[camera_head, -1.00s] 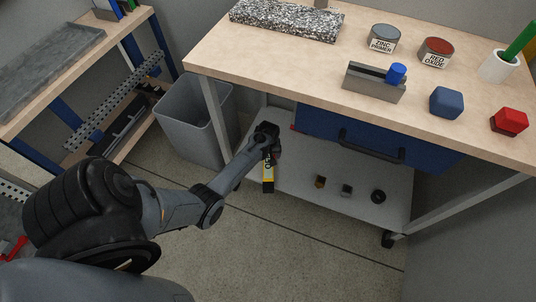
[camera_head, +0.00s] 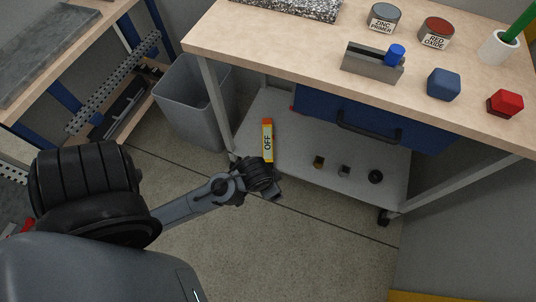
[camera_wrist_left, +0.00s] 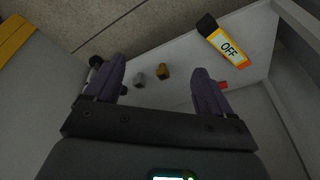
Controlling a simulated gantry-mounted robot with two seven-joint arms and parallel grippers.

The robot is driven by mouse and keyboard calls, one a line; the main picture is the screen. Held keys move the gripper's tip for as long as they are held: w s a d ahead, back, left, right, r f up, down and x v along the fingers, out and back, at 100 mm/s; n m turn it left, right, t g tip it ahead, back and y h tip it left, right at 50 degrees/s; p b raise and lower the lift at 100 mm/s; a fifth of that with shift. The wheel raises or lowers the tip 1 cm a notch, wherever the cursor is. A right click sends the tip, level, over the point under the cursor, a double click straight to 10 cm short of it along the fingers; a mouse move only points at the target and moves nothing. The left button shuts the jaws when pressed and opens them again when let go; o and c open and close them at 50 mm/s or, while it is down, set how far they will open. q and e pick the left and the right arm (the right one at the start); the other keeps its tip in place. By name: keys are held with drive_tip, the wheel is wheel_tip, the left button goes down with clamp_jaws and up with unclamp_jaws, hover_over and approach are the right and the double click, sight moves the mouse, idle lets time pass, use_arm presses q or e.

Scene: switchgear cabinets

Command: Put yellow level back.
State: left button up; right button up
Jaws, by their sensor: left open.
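The yellow level (camera_head: 267,141), with a label reading OFF, lies on the grey lower shelf (camera_head: 300,180) under the workbench, near the shelf's left end. In the left wrist view the level (camera_wrist_left: 229,47) is at the upper right, beyond the right finger, with one dark end and one orange end. My left gripper (camera_head: 274,192) is by the shelf's front edge, nearer than the level and apart from it. My right gripper is not in view.
Several small parts, among them a brown one (camera_head: 319,162) and a black ring (camera_head: 376,177), sit on the shelf right of the level. A blue drawer (camera_head: 345,120) hangs above. A grey bin (camera_head: 195,105) stands left of the bench leg. The floor in front is clear.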

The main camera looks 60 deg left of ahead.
use_arm(q)
drive_tip(key=s+d+r+m+h, duration=0.1)
drive_tip(key=s+d+r, duration=0.2)
drive_tip(key=d+r, duration=0.1)
drive_tip(key=shift+s+m, duration=0.15)
drive_tip(key=shift+m, duration=0.15)
wheel_tip(320, 180, up, 62)
drive_tip(key=p, duration=6.2)
